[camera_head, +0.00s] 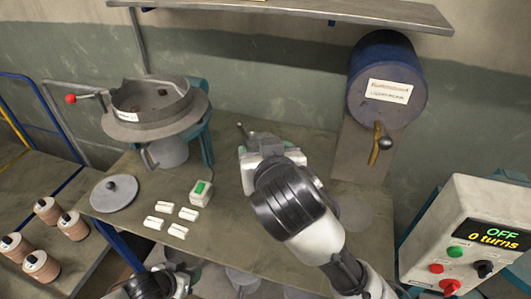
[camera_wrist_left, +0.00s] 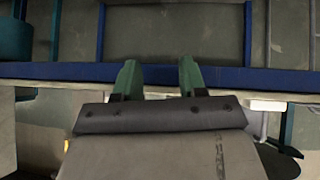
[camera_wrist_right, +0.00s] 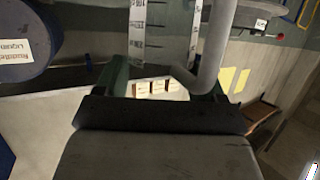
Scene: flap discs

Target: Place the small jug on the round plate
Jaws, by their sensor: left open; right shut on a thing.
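The small jug (camera_head: 266,144) is mostly hidden behind my right wrist in the head view. In the right wrist view its grey handle (camera_wrist_right: 207,45) runs between my fingers, beside a marked scale strip. My right gripper (camera_wrist_right: 168,84) is shut on it over the bench. A flat round grey plate (camera_head: 352,212) lies on the bench right of my right wrist, partly covered by my arm. My left gripper (camera_wrist_left: 158,80) is open and empty near the bench's blue front rail; in the head view it sits low at the bottom edge (camera_head: 185,273).
A round pot (camera_head: 155,105) stands at the back left; a knobbed lid (camera_head: 113,194) lies in front. A green-display box (camera_head: 201,193) and several small white blocks (camera_head: 164,207) lie mid-bench. A blue drum (camera_head: 385,85) with a tap overhangs the right; a control box (camera_head: 462,240) stands front right.

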